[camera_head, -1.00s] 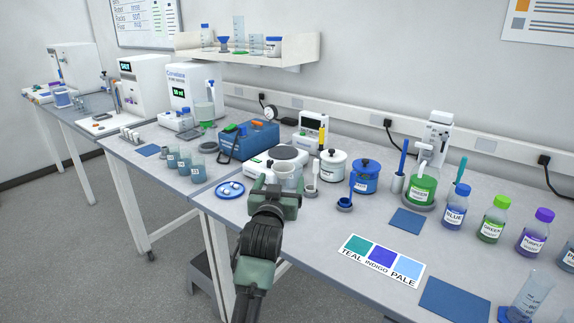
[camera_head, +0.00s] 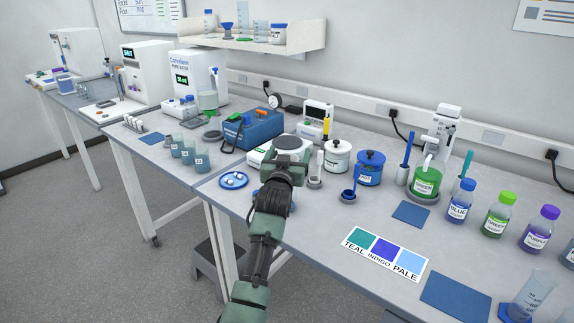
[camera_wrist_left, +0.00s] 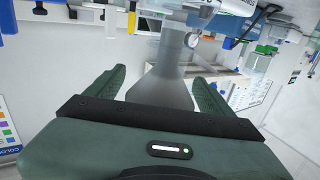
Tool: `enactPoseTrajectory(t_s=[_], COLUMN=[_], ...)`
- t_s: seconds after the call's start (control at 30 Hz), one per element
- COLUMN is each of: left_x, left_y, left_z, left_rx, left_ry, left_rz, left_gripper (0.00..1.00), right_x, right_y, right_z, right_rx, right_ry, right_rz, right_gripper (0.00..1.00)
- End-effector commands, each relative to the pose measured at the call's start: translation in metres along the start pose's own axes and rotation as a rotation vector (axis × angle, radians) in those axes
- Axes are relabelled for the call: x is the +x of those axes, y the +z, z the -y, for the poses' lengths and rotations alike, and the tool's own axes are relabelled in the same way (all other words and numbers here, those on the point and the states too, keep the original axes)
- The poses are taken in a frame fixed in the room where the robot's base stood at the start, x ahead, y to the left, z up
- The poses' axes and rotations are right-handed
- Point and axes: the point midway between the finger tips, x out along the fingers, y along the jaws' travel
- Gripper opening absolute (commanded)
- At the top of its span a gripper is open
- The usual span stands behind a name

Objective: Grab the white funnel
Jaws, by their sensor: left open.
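In the left wrist view, a pale grey funnel shape (camera_wrist_left: 162,82) stands between my fingers, its wide cone nearest the palm and its narrow stem pointing away. It looks like the white funnel in shade. My left gripper (camera_wrist_left: 160,85) is open, with a green finger on each side of the cone; whether either touches it I cannot tell. In the head view my left gripper (camera_head: 291,150) is over the front of the white balance (camera_head: 261,152) and hides the funnel. My right gripper is not in view.
A blue dish (camera_head: 233,181) with small white pieces lies left of my arm. A small pestle in a grey mortar (camera_head: 315,181), a white jar (camera_head: 337,158) and a blue jar (camera_head: 370,168) stand close on the right. The bench front around the colour card (camera_head: 384,255) has free room.

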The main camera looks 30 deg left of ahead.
Motion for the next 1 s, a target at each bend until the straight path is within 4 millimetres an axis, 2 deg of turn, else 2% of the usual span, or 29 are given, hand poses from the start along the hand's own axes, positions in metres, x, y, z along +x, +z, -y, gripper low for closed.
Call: enactPoseTrajectory(t_s=[0.17, 0.2, 0.4, 0.43, 0.77, 0.87, 1.0], left_x=[0.001, 0.0, 0.0, 0.0, 0.0, 0.001, 0.0], left_y=[0.0, 0.0, 0.0, 0.0, -0.004, -0.011, -0.031], left_z=[0.0, 0.0, 0.0, 0.0, 0.0, 0.001, 0.001], left_rx=[0.0, 0.0, 0.001, 0.001, 0.001, 0.001, 0.0], left_ry=[0.0, 0.0, 0.0, 0.0, 0.0, -0.001, 0.0], left_rz=[0.0, 0.0, 0.0, 0.0, -0.002, -0.003, -0.006], left_gripper=[0.83, 0.8, 0.24, 0.19, 0.19, 0.19, 0.19], right_x=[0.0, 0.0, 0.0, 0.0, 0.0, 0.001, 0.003], right_y=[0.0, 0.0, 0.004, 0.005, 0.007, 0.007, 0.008], right_z=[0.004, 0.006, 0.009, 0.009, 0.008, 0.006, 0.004], right_rx=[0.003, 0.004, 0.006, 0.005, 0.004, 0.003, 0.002], right_ry=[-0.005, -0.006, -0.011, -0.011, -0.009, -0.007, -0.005], right_rz=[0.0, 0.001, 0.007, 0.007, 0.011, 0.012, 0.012], right_gripper=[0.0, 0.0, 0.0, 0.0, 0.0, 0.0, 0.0])
